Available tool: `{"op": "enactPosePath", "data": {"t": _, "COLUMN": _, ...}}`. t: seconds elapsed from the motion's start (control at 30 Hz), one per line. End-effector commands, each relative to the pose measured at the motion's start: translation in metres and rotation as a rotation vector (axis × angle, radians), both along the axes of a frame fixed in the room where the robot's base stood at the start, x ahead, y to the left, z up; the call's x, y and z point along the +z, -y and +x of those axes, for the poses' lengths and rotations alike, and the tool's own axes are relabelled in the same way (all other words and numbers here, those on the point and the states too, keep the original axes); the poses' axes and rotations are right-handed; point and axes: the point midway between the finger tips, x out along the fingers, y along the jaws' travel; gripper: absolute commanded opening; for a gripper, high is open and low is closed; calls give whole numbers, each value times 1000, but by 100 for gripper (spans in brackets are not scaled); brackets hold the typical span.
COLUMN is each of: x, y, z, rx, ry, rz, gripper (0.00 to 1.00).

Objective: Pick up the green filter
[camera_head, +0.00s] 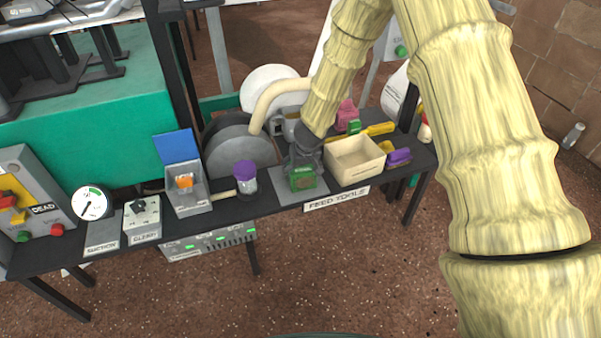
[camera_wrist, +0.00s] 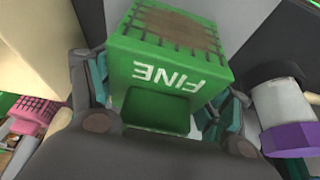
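The green filter (camera_head: 303,180) is a block with a brown mesh face and the word FINE on its side. It is at the grey pad (camera_head: 285,185) on the bench. In the wrist view the filter (camera_wrist: 165,70) fills the middle. My gripper (camera_head: 303,165) is right at it, coming from behind and above. In the wrist view my gripper's fingers (camera_wrist: 165,100) flank the filter on both sides, close to its sides. The filter hides the fingertips, so I cannot tell whether they press on it. I cannot tell whether it is lifted.
A cream open bin (camera_head: 354,160) stands close on the right, with purple (camera_head: 399,157) and pink (camera_head: 346,112) items near it. A purple-lidded jar (camera_head: 245,178) stands close on the left. A blue-lidded box (camera_head: 188,190) is further left. The bench front edge is near.

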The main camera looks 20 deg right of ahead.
Motion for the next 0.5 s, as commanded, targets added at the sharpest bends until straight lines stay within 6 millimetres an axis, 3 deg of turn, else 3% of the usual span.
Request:
{"op": "enactPosePath", "data": {"t": 0.33, "x": 1, "y": 0, "z": 0, "rx": 0, "ry": 0, "rz": 0, "gripper": 52}}
{"op": "enactPosePath", "data": {"t": 0.5, "x": 12, "y": 0, "z": 0, "rx": 1, "ry": 2, "rz": -2, "gripper": 52}}
